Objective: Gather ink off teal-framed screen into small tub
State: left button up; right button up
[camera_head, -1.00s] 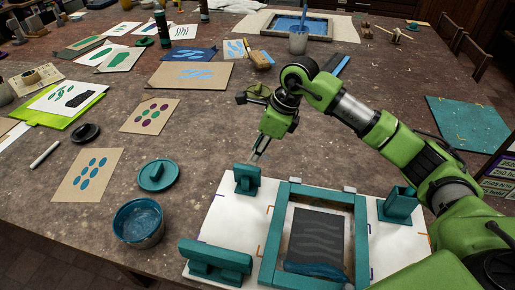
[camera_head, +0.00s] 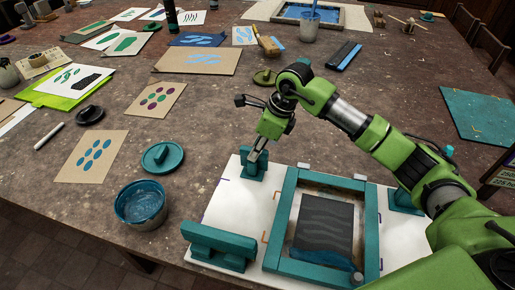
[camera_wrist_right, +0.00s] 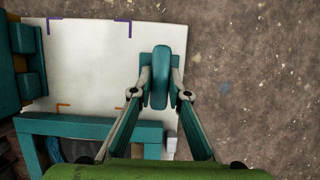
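The teal-framed screen (camera_head: 285,215) lies on a white board (camera_head: 237,215). A band of blue ink (camera_head: 320,259) lies along the near edge of its dark mesh (camera_head: 325,225). A small tub (camera_head: 140,205) with blue in it stands left of the board; a teal round lid (camera_head: 162,157) lies behind it. My right gripper (camera_head: 256,155) is at an upright teal piece (camera_head: 250,172) at the board's far edge. In the right wrist view its fingers (camera_wrist_right: 160,78) flank this piece (camera_wrist_right: 160,60) closely; whether they press on it is unclear. My left gripper is out of view.
A long teal block (camera_head: 220,242) sits at the board's near left, and another teal holder (camera_head: 403,201) at its right, partly behind my arm. Printed cards (camera_head: 92,157), a dark puck (camera_head: 90,115) and a white marker (camera_head: 48,136) lie left. A blue-meshed screen (camera_head: 305,12) lies far back.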

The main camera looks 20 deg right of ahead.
grip_shut()
jog(key=shift+r+p, duration=1.25)
jog(key=shift+r, duration=1.3)
jog(key=shift+r+p, duration=0.95)
jog(key=shift+r, duration=1.05)
